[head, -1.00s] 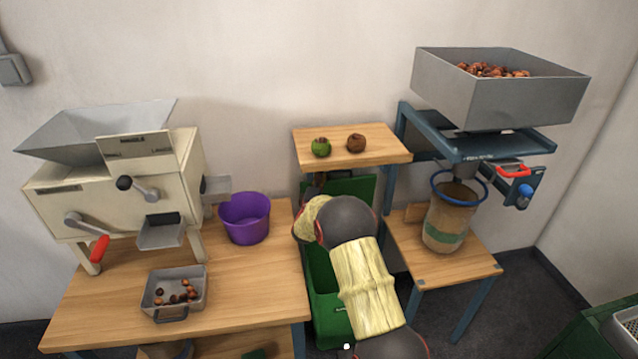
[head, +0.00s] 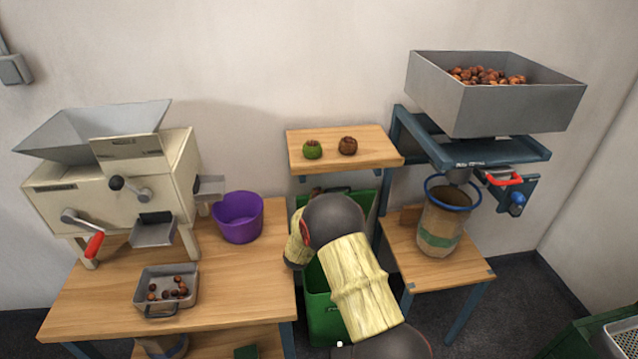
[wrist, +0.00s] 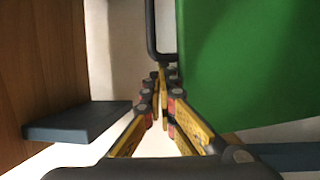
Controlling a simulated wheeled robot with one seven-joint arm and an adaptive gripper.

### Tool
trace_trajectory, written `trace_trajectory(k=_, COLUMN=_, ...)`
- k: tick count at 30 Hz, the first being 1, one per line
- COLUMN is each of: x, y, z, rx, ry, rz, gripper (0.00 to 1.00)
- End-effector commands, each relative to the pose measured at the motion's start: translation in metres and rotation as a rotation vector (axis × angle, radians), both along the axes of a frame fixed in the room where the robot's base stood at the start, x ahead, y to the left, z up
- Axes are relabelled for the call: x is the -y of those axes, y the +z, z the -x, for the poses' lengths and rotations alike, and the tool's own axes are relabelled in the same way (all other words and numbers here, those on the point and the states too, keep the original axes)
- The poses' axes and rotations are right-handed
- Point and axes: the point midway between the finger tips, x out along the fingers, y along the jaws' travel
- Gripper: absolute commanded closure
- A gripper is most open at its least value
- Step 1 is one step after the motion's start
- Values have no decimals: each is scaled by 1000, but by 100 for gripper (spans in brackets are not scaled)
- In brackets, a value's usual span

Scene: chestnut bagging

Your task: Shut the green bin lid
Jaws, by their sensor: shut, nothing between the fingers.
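The green bin (head: 322,312) stands on the floor between the two wooden tables, partly hidden behind my arm. Its green lid (head: 364,203) stands raised at the back, below the small shelf. In the wrist view a large green panel, which looks like the lid (wrist: 250,60), fills the upper right. A dark bar handle (wrist: 151,30) runs along its left edge. My gripper (wrist: 163,75) is shut and empty, its fingertips close to the lower end of this handle. I cannot tell whether they touch. In the head view my arm hides the gripper.
The left table (head: 225,300) holds a cream machine (head: 120,190), a purple bucket (head: 238,218) and a metal tray (head: 166,290). The small shelf (head: 345,160) overhangs the bin's back. On the right, a sack (head: 440,228) stands on a low table (head: 450,270) under a grey hopper (head: 490,105).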

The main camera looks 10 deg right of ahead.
Motion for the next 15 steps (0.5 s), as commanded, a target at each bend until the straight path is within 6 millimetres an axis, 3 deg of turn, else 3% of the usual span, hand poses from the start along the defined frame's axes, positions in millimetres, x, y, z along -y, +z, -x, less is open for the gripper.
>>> trace_trajectory(k=7, x=3, y=-16, z=41, rx=-5, ry=-4, rz=1, gripper=100)
trace_trajectory(k=15, x=4, y=-21, z=52, rx=-2, ry=-6, rz=0, gripper=100)
